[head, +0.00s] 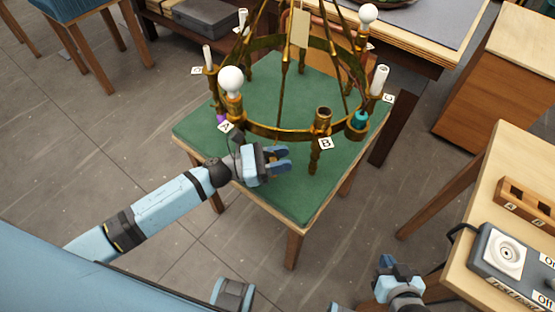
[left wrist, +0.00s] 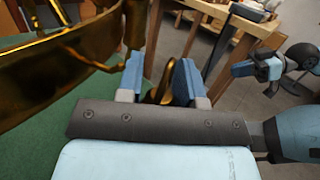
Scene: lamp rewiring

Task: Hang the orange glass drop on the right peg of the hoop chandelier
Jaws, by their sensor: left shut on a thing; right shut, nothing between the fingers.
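The brass hoop chandelier (head: 282,132) stands over a green-topped table (head: 255,190). My left gripper (head: 280,160) is below the hoop's front, left of the socket marked B (head: 323,120). In the left wrist view its blue fingers (left wrist: 160,82) are shut on a curved brass-coloured piece (left wrist: 157,93); the hoop (left wrist: 65,62) is close on the left, with a thin brass peg (left wrist: 103,66) reaching toward the fingers. I see no orange glass, and cannot tell whether the held piece belongs to the drop. My right gripper (head: 393,268) is shut and empty, well away from the chandelier.
A purple piece (head: 222,118) and a teal piece (head: 360,120) are at the hoop's left and right. White bulbs (head: 231,80) and candle sleeves (head: 379,80) stand on it. A wooden bench (head: 480,205) with a grey switch box (head: 515,262) is at right.

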